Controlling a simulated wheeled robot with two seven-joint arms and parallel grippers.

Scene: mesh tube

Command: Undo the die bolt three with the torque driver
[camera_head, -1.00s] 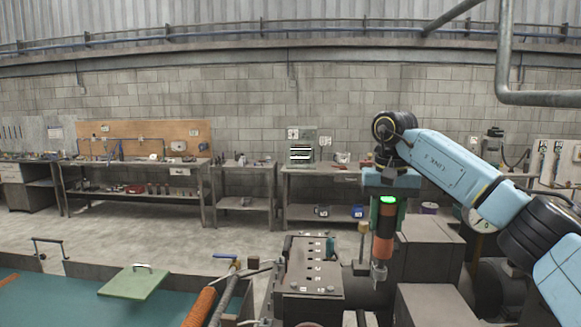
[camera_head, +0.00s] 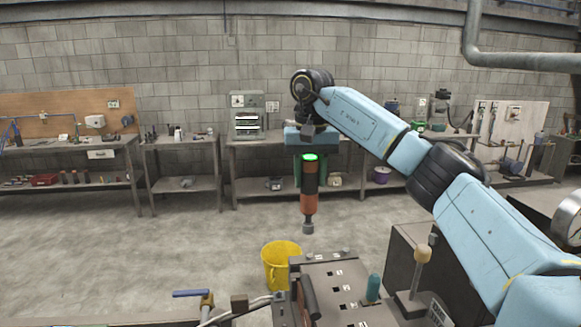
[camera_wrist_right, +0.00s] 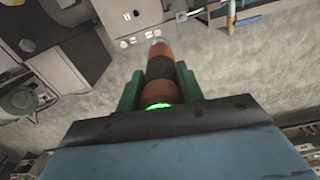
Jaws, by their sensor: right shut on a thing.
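My right gripper (camera_head: 309,178) is shut on the torque driver (camera_head: 308,203), an orange and black tool with a lit green ring. The driver hangs upright, tip down, in the head view. Its tip shows above the far end of the dark die block (camera_head: 338,285), apart from it. The block's top has several white labels and dark slots; I cannot tell which bolt is number three. In the right wrist view, the green fingers flank the driver (camera_wrist_right: 160,68), and its tip points toward a grey plate with small bolts (camera_wrist_right: 130,17). My left gripper is not in view.
A yellow bucket (camera_head: 281,264) stands on the floor behind the block. A teal-handled piece (camera_head: 373,287) and a tan-knobbed post (camera_head: 422,254) rise at the block's right. A blue-handled valve (camera_head: 194,294) is at its left. Workbenches line the back wall; the floor between is open.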

